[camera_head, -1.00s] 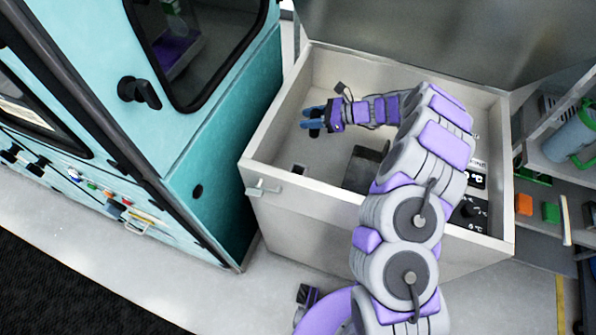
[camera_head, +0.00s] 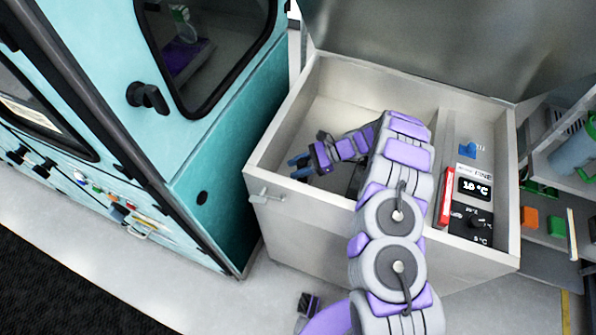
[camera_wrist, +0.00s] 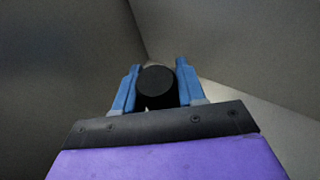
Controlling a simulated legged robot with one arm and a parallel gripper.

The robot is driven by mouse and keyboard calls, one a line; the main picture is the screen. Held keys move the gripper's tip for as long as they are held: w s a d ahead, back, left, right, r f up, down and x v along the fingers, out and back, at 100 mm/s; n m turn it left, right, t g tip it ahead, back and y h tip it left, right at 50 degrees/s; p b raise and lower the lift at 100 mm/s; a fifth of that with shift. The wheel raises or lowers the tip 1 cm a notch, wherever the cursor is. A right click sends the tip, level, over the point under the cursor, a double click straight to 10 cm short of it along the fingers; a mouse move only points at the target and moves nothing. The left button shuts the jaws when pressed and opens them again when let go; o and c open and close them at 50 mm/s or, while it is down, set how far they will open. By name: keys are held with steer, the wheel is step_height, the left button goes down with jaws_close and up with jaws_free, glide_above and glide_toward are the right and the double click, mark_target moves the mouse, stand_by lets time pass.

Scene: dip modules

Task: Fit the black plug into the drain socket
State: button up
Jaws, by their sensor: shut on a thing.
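The black plug (camera_wrist: 155,87) sits between the two blue fingers of my gripper (camera_wrist: 157,84) in the wrist view, with its round dark end facing the camera. In the head view my gripper (camera_head: 300,167) is inside the open grey basin (camera_head: 345,95), low near its front left wall. The plug cannot be made out there. The drain socket is not visible in either view; the gripper and the basin's front wall cover that area.
A teal cabinet (camera_head: 222,165) stands close on the left. A raised lid (camera_head: 430,40) is behind the basin.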

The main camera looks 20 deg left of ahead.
step_height(320, 180, down, 2)
steer(key=shift+f, duration=0.1)
steer(key=o, duration=1.1)
steer(key=shift+c, duration=0.2)
steer(key=p+v, duration=0.1)
steer(key=v, duration=1.1)
steer(key=shift+p, duration=0.4)
